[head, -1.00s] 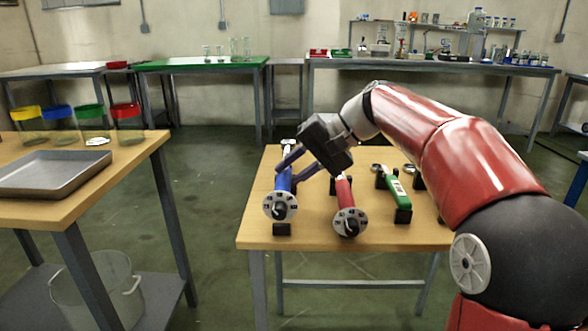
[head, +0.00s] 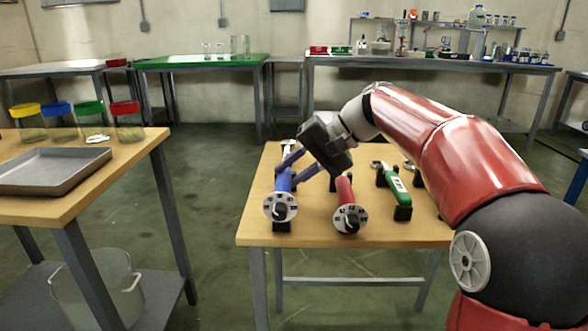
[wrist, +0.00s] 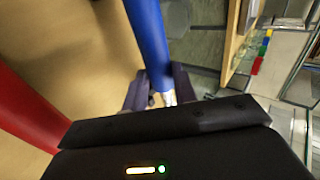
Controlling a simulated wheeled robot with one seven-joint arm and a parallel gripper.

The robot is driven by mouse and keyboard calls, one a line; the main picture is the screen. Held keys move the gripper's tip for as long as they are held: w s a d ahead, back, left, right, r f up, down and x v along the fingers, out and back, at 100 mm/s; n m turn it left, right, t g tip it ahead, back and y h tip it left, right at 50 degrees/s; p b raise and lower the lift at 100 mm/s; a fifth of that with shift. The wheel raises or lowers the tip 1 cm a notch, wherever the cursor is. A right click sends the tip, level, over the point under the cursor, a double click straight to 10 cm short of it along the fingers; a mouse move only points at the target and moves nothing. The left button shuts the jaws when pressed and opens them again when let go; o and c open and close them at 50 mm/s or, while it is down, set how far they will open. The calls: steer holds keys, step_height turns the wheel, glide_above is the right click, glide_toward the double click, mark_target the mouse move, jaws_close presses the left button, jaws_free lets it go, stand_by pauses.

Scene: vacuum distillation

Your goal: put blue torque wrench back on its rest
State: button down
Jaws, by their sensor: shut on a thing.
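The blue torque wrench (head: 282,182) lies lengthwise over the left side of the small wooden table, its round dial end towards me. In the wrist view the blue handle (wrist: 149,38) runs down between the two dark fingers (wrist: 158,90). A black rest block (head: 282,226) shows directly beneath the dial end. I cannot tell whether the wrench touches it. The far rest is hidden or unclear behind the gripper.
A red torque wrench (head: 345,195) stands close on the right, below my gripper's body. A green wrench (head: 397,188) lies further right on black blocks. The table's (head: 310,236) left edge is near the blue wrench. A side table with a metal tray (head: 52,172) stands left.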

steer(key=shift+f+b, duration=0.65)
steer(key=shift+f, duration=0.35)
steer(key=c, duration=1)
jaws_free()
steer(key=shift+c, duration=0.2)
steer(key=shift+f, duration=0.2)
steer(key=shift+r, duration=0.1)
